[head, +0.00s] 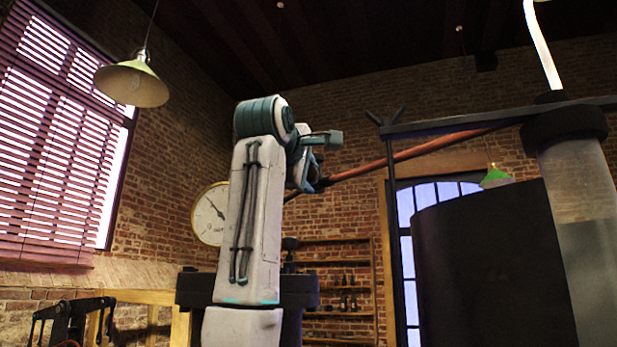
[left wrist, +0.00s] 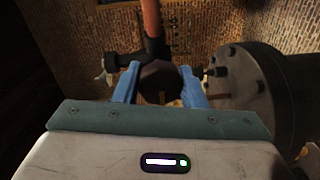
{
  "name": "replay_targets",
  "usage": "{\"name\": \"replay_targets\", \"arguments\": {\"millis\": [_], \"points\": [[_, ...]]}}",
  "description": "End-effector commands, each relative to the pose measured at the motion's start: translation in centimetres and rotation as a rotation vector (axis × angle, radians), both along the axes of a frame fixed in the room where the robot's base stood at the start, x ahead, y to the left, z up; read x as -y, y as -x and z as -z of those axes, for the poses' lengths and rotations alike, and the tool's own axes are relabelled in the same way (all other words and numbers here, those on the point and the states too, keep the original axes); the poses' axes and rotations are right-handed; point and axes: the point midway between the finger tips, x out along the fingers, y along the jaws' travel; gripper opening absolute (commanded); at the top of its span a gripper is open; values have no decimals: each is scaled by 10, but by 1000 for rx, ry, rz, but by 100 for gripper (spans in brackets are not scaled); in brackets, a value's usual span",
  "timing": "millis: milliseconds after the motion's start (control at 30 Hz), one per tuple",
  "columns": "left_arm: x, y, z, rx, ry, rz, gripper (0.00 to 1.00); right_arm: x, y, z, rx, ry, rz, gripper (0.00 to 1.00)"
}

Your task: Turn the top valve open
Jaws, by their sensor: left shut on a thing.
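The top valve (left wrist: 160,82) shows in the left wrist view as a dark, rounded body at the lower end of a copper-red pipe (left wrist: 151,18). In the head view my left gripper (head: 314,176) is raised at the near end of the pipe (head: 400,157); the arm and wrist hide most of the valve there. My right gripper is not in view.
A large dark cylinder (head: 490,270) and a glass column with a black collar (head: 565,125) stand at the right. A dark bolted flange (left wrist: 255,90) is close to the right finger.

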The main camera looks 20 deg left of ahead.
Motion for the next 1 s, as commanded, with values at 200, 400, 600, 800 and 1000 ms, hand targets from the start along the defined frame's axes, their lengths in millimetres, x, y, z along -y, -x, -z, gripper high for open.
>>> {"name": "replay_targets", "arguments": {"millis": [200, 400, 600, 800, 1000], "points": [[0, -1, 2, -6, 24, 0, 15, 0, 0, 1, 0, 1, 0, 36], [0, -1, 2, -7, 25, 1, 15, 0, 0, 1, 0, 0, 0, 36], [0, -1, 3, -7, 24, 1, 49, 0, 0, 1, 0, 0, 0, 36], [0, -1, 2, -5, 23, 1, 59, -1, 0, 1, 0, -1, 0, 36], [0, 4, 2, -2, 23, 0, 59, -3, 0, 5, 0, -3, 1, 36]]}}
